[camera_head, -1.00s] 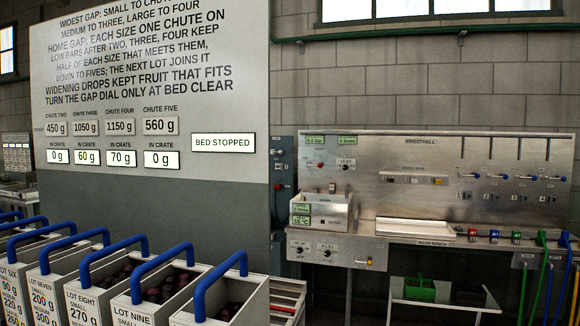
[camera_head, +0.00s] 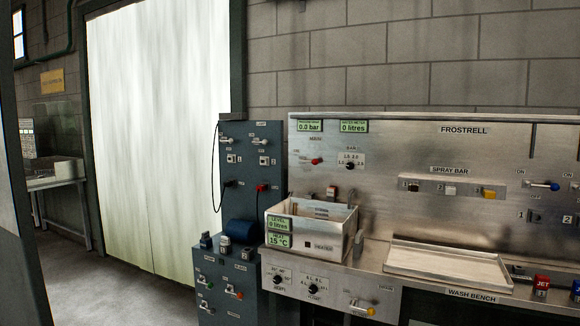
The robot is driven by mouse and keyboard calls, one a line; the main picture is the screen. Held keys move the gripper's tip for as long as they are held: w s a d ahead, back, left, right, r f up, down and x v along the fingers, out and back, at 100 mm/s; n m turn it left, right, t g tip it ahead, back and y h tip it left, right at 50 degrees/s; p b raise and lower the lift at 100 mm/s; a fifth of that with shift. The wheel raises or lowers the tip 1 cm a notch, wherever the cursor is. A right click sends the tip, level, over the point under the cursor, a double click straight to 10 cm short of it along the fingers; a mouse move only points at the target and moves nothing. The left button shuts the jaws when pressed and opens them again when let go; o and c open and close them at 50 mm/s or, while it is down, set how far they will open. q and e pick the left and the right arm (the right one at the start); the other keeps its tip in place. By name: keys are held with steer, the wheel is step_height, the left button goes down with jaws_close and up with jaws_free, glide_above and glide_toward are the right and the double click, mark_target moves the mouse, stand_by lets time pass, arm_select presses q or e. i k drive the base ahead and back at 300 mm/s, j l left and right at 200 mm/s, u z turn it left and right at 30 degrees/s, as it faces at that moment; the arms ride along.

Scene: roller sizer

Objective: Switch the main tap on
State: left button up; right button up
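The steel wash bench panel (camera_head: 400,150) stands to the right of centre, marked FROSTRELL. A small red-handled tap (camera_head: 316,161) sits at its upper left, under a display (camera_head: 310,126) reading 0.0 bar. The label by this tap is too small to read surely, so I cannot confirm that it is the main tap. A black dial (camera_head: 349,165) is just to its right. A second display (camera_head: 354,127) reads 0 litres. Neither of my grippers is in view.
A steel basin (camera_head: 340,232) with displays reading 0 litres and 15 °C stands on the bench. A flat tray (camera_head: 440,264) lies right of it. A dark cabinet (camera_head: 255,165) with switches is left of the panel. Open floor (camera_head: 120,270) shows at the left.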

mark_target(314, 162)
steer(key=i+l, duration=0.35)
steer(key=l, duration=0.15)
steer(key=i+l, duration=0.35)
steer(key=i+j+z, duration=0.4)
steer(key=i+j, duration=1)
steer(key=j, duration=0.15)
